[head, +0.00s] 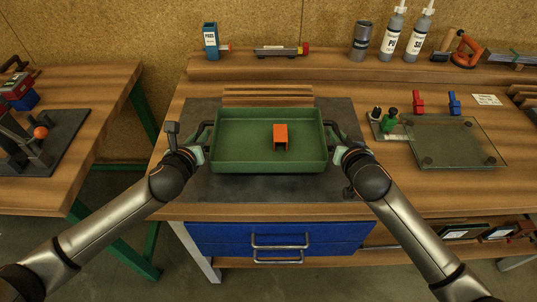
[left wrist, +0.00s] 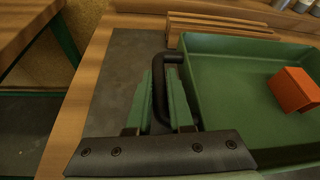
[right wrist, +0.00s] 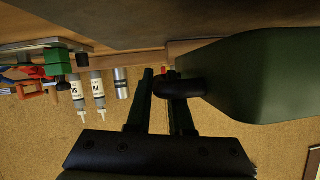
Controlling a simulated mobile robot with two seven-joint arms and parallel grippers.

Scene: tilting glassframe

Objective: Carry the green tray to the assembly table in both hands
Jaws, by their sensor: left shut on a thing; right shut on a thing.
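The green tray (head: 240,163) is over the dark mat in the middle of the assembly table (head: 190,210) and looks level. An orange block-shaped part (head: 281,132) is inside it, right of centre; it also shows in the left wrist view (left wrist: 294,90). My left gripper (head: 203,150) is shut on the tray's black left handle (left wrist: 162,88). My right gripper (head: 336,150) is shut on the right handle, which shows in the right wrist view (right wrist: 180,88). I cannot tell whether the tray's underside touches the mat.
The dark mat (head: 345,190) surrounds the tray, with wooden strips (head: 268,92) behind it. A glass panel (head: 455,142) and a green fixture (head: 389,122) are on the right. A shelf with bottles (head: 392,35) runs along the back. Another table (head: 90,90) stands left across a gap.

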